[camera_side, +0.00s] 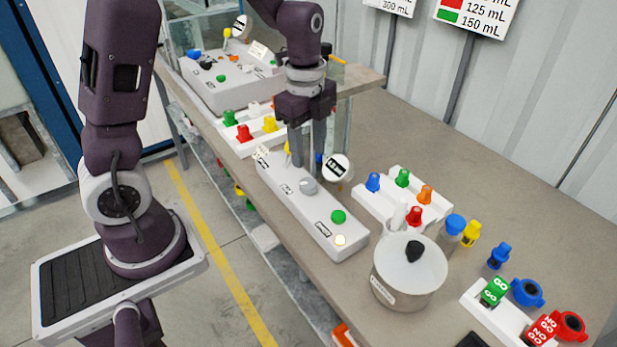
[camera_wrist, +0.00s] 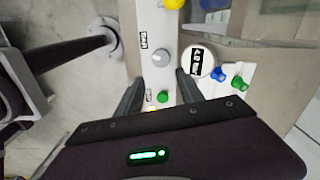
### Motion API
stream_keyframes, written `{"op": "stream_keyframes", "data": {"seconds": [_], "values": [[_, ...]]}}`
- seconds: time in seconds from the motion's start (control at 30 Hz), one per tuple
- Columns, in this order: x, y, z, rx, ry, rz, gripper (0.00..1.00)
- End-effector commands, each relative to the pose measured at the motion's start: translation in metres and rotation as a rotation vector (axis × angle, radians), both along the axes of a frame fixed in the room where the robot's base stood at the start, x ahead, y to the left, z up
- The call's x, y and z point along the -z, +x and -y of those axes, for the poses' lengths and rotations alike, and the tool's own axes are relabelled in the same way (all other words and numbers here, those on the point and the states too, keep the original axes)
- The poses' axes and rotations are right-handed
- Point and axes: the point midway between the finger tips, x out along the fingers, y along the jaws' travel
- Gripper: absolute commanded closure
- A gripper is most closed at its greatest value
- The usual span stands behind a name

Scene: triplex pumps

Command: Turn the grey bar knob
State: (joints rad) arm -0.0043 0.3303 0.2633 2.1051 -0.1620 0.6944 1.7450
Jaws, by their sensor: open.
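The grey bar knob (camera_side: 308,186) sits on top of a long white control box (camera_side: 322,222), between a labelled end and a green button (camera_side: 338,216). In the wrist view the knob (camera_wrist: 161,57) is round with a raised bar, on the white box (camera_wrist: 163,20). My gripper (camera_side: 306,160) points down above the box, close to the knob. Whether the fingertips touch anything is unclear.
A round labelled gauge (camera_side: 337,167) stands beside my fingers. A white tray with coloured caps (camera_side: 403,199) and a white pot (camera_side: 408,270) are to the right. Another tray of caps (camera_side: 250,130) lies behind. The table's front edge runs close along the box.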

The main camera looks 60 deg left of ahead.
Motion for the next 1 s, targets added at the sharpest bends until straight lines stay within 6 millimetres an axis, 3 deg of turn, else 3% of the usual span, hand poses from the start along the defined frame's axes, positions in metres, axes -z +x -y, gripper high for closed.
{"op": "stream_keyframes", "data": {"seconds": [0.13,0.43,0.57,0.8,1.0], "values": [[0.024,0.006,-0.008,0.100,0.013,-0.035,0.55],[0.077,0.005,-0.008,0.104,0.012,-0.036,0.55],[0.088,0.005,-0.008,0.104,0.012,-0.034,0.55],[0.089,0.006,-0.008,0.103,0.013,-0.031,0.55],[0.089,0.006,-0.008,0.103,0.013,-0.031,0.95]]}}
